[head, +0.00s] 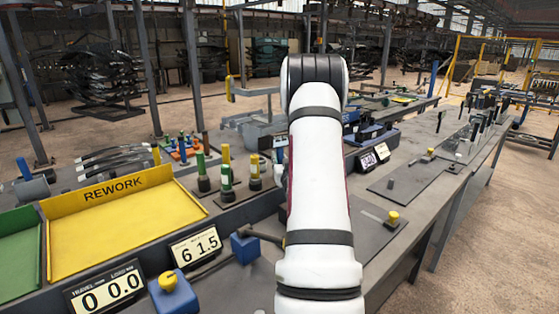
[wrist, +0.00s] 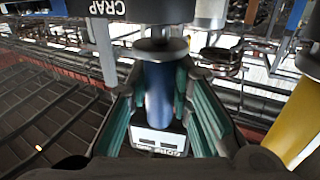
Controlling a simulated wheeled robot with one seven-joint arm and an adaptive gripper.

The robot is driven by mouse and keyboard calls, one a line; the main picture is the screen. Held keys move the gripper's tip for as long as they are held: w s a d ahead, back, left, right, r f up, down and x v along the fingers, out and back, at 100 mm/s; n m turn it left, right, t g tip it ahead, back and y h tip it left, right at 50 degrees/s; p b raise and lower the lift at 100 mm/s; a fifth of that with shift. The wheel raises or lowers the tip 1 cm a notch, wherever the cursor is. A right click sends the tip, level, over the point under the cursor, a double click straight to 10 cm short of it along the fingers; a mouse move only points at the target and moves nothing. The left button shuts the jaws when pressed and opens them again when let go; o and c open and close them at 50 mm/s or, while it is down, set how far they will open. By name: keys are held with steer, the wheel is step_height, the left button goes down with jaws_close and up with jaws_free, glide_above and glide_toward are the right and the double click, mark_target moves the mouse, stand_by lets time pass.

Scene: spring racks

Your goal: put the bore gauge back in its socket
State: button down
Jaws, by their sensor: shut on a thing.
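In the wrist view my gripper (wrist: 161,78) is shut, with its teal pads on either side of a blue cylinder. This cylinder looks like the handle of the bore gauge (wrist: 159,98). A round metal collar shows above it in the picture, with a wide grey part beyond. In the head view my white arm hides the gripper and most of what it holds. No empty socket can be made out clearly.
Green-handled (head: 227,180) and yellow-handled (head: 255,170) tools stand upright left of my arm. A yellow REWORK tray (head: 125,218), a green tray (head: 18,255) and readouts (head: 195,246) line the near left. A yellow cylinder (wrist: 298,122) is close on the right in the wrist view.

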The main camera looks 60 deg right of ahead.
steer(key=shift+f, duration=0.25)
steer(key=shift+c, duration=0.8)
jaws_free()
steer(key=p+v, duration=0.1)
steer(key=v, duration=1)
steer(key=shift+p, duration=0.4)
stand_by(1.1)
stand_by(0.7)
